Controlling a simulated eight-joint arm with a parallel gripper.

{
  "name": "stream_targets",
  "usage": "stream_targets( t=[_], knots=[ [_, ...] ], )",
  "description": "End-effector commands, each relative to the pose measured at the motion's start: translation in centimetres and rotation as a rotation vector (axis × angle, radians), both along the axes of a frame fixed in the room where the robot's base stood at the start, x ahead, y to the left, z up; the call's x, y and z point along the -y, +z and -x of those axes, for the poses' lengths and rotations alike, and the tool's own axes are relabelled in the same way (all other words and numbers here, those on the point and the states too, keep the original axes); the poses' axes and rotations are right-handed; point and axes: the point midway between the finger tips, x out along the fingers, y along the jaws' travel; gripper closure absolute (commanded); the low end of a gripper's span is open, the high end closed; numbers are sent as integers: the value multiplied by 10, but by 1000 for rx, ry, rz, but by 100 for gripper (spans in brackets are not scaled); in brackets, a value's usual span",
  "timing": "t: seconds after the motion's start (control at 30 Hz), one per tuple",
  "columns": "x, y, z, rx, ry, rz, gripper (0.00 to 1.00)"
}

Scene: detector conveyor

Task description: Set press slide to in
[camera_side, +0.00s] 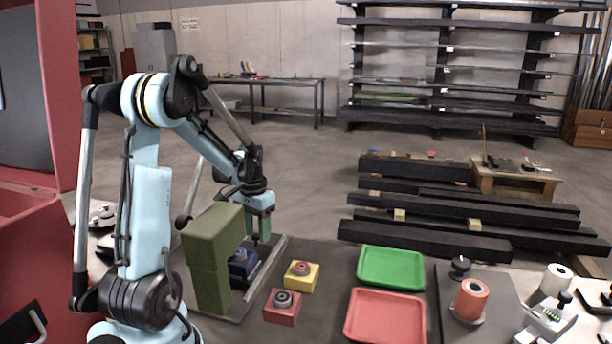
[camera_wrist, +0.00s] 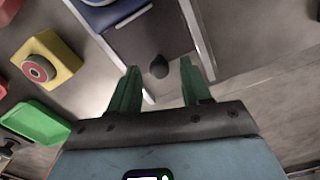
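The press has a tall olive-green frame (camera_side: 208,262) standing left of centre in the side view. A dark blue slide block (camera_side: 242,268) sits beside it between metal rails. The slide block also shows at the top of the wrist view (camera_wrist: 108,14). A dark rounded knob (camera_wrist: 158,66) shows between the rails in the wrist view. My gripper (camera_side: 258,234) is above the rail area, right of the green frame. Its green fingers are apart in the wrist view (camera_wrist: 160,64), with the knob appearing in the gap. Whether they touch it cannot be told.
A yellow block with a red button (camera_side: 301,275) and a red block with a dark button (camera_side: 282,305) stand right of the press. A green tray (camera_side: 391,252) and a red tray (camera_side: 386,295) lie further right. An orange cylinder (camera_side: 471,299) stands beyond them.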

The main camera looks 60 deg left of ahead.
Motion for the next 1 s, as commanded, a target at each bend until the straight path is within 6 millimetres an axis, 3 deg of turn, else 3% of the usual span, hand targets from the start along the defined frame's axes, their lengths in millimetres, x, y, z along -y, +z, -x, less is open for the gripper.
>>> stream_targets(
  t=[0.27, 0.43, 1.0],
  knots=[
    [0, 0, 0, 0, 0, 0, 52],
    [0, 11, 0, 0, 0, 0, 52],
    [0, 101, 0, 0, 0, 0, 52]
  ],
)
